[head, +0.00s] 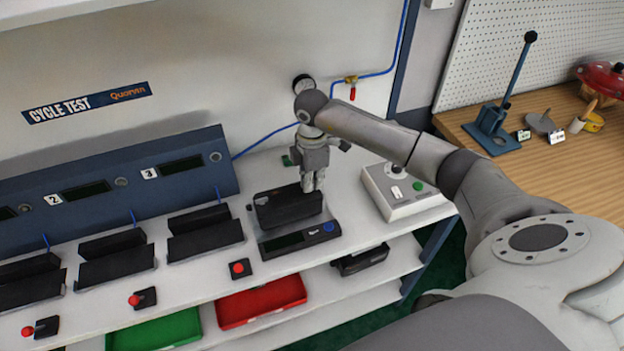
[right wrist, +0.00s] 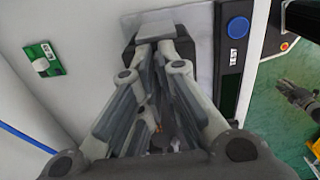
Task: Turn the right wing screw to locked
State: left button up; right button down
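The black device (head: 285,208) sits on a dark stand with a display and a blue TEST button (head: 328,227). The right wing screw cannot be made out; my gripper covers that end of the device. My right gripper (head: 308,186) points down at the right end of the device. In the right wrist view its fingers (right wrist: 157,48) run close together at the tips, over a dark part. Whether the screw is between them is hidden. A grey jointed shape, apparently my left gripper (right wrist: 294,96), shows small over the green floor in the right wrist view; its opening is unclear.
A grey control box (head: 402,192) stands right of the device. A red-knobbed switch (head: 239,268) is in front, left of the stand. Black cradles (head: 205,232) line the bench at left. A red tray (head: 262,301) is below.

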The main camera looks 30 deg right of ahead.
jog(key=shift+m, duration=0.3)
jog(key=c, duration=1.6)
grip_release()
jog(key=shift+c, duration=0.2)
notch_tip(320, 180, up, 12)
